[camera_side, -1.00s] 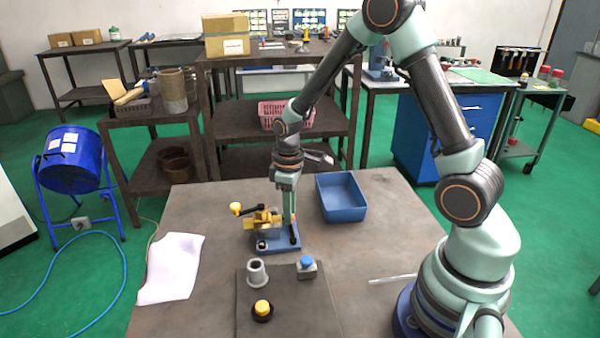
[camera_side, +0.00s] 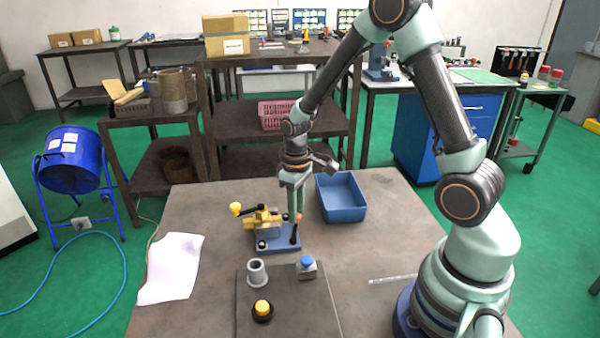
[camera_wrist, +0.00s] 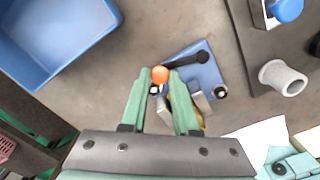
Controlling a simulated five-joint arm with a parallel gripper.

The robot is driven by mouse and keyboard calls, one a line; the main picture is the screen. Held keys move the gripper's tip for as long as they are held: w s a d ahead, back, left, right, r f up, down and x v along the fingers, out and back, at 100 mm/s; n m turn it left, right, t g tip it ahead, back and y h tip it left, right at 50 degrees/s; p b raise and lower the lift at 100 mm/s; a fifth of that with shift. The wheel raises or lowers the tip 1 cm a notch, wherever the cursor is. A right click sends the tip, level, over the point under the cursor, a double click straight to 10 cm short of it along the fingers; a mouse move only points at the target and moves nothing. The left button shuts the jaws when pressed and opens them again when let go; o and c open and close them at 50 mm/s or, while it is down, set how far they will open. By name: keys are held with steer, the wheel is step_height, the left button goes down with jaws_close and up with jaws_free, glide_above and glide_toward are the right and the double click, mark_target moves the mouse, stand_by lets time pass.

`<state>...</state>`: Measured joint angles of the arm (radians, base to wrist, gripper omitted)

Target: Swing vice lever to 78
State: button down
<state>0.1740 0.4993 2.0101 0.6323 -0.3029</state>
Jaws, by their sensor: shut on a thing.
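The vice has a blue base (camera_side: 280,246) and a yellow upper part (camera_side: 262,218) with a yellow knob on its left side. Its dark lever (camera_side: 294,237) rises from the right side of the base and ends in an orange knob. In the wrist view the orange knob (camera_wrist: 160,74) sits between my fingertips, and the dark lever (camera_wrist: 186,59) runs to the right from it over the blue base (camera_wrist: 208,75). My gripper (camera_side: 298,216) points down and is shut on the lever's knob. My fingers hide part of the yellow body in the wrist view. I cannot read any scale marking.
A blue tray (camera_side: 342,212) stands close to the right of my gripper. In front is a dark plate (camera_side: 285,312) with a grey cup (camera_side: 257,273), a blue-topped button box (camera_side: 307,268) and a yellow button (camera_side: 262,308). White paper (camera_side: 172,268) lies left; the table's right front is mostly clear.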

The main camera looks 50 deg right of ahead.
steer(key=s+m, duration=0.1)
steer(key=m, duration=0.1)
steer(key=s+m, duration=0.1)
steer(key=shift+d+m, duration=0.35)
steer(key=shift+m, duration=0.05)
steer(key=s+m, duration=0.1)
steer(key=m, duration=0.1)
steer(key=shift+s+m, duration=0.15)
steer(key=shift+m, duration=0.15)
steer(key=s+m, duration=0.1)
steer(key=m, duration=0.2)
steer(key=shift+s+a, duration=0.15)
steer(key=shift+s, duration=0.2)
steer(key=shift+s+a+m, duration=0.15)
steer(key=shift+s+m, duration=0.15)
steer(key=shift+m, duration=0.45)
steer(key=shift+s+a+m, duration=0.1)
steer(key=shift+s+m, duration=0.15)
steer(key=shift+m, duration=0.5)
steer(key=c, duration=0.7)
jaws_free()
steer(key=shift+o, duration=0.2)
